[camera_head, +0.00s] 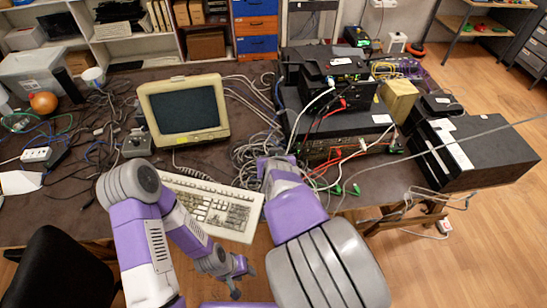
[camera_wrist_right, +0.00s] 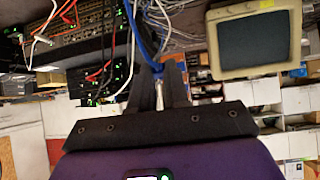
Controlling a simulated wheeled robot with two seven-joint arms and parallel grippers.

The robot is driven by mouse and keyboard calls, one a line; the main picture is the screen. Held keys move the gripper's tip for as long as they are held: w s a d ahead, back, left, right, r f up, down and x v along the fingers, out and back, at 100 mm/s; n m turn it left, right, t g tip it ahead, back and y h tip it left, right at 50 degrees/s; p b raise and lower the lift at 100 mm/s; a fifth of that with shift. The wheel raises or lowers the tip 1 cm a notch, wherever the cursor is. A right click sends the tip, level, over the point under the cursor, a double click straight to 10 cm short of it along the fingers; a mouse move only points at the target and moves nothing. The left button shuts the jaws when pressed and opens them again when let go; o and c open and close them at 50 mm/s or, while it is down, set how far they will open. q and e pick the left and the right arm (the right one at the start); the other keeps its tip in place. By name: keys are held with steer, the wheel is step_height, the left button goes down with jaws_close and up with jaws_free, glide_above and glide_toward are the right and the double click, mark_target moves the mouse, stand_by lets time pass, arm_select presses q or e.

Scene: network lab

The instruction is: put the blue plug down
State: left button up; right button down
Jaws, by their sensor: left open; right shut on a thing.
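My right gripper (camera_wrist_right: 160,80) is shut on the blue plug (camera_wrist_right: 157,71), seen at its fingertips in the right wrist view. A blue cable (camera_wrist_right: 134,32) runs up from the plug. In the head view my right arm reaches over the table beside the keyboard, and its own wrist hides the fingertips and the plug. My left gripper (camera_head: 238,280) hangs low in front of the table edge, below the keyboard. It is open, with nothing seen between its dark fingers.
The beige monitor (camera_head: 185,108) and the keyboard (camera_head: 211,205) stand left of my right arm. The stacked network gear (camera_head: 333,125) with red and white cables is to the right. Tangled cables (camera_head: 255,150) lie between. A black box (camera_head: 475,150) sits at the right end.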

steer(key=shift+s+d+f+n+g+y, duration=0.3)
steer(key=shift+f+n+g+y, duration=0.35)
steer(key=shift+n+y, duration=0.65)
steer(key=shift+s+d+f+n+g+y, duration=0.15)
steer(key=shift+d+f+n+g+y, duration=0.2)
steer(key=shift+f+n+y, duration=0.9)
steer(key=shift+s+d+f+n+g+y, duration=0.35)
steer(key=shift+n+y, duration=0.5)
steer(key=shift+n, duration=0.9)
